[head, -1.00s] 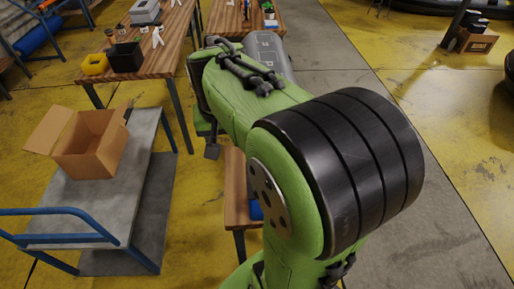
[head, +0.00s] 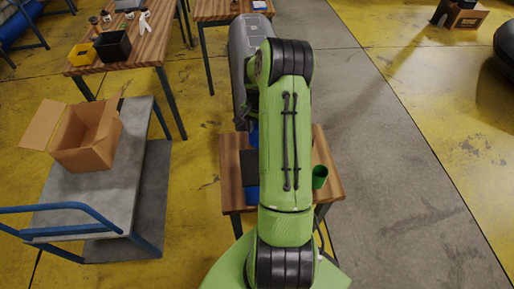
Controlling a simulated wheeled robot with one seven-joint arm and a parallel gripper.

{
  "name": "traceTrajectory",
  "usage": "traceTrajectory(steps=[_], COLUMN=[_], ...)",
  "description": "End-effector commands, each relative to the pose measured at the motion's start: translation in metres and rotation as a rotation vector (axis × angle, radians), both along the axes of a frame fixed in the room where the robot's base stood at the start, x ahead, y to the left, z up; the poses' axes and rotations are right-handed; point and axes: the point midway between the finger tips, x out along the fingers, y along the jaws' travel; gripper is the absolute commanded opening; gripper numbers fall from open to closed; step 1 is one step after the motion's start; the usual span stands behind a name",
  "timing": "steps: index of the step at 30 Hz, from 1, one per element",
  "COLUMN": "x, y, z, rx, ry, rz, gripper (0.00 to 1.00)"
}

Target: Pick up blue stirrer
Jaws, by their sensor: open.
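I cannot make out a blue stirrer for certain. A small blue patch (head: 253,137) shows at the far edge of the small wooden table (head: 328,190), beside my green arm. A larger blue thing (head: 252,195) lies nearer on the table, partly behind the arm. A green cup (head: 319,176) stands on the table's right side. My gripper (head: 243,118) shows only as a dark part left of the arm, above the table's far left edge. Its fingertips are mostly hidden, and I see nothing held.
A dark flat item (head: 249,167) lies on the small table. A grey cart (head: 125,190) with an open cardboard box (head: 86,152) stands at left. A wooden workbench (head: 150,45) stands behind it.

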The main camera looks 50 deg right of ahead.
Motion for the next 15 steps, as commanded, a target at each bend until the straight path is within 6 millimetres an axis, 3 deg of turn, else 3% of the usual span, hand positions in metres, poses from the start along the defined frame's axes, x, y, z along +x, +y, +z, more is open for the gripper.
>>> traceTrajectory(steps=[10, 15], x=[0.0, 0.001], y=[0.004, 0.003], z=[-0.053, -0.062], rx=[0.002, -0.002], ry=[0.001, -0.001], rz=[0.0, 0.001], gripper=[0.48, 0.48])
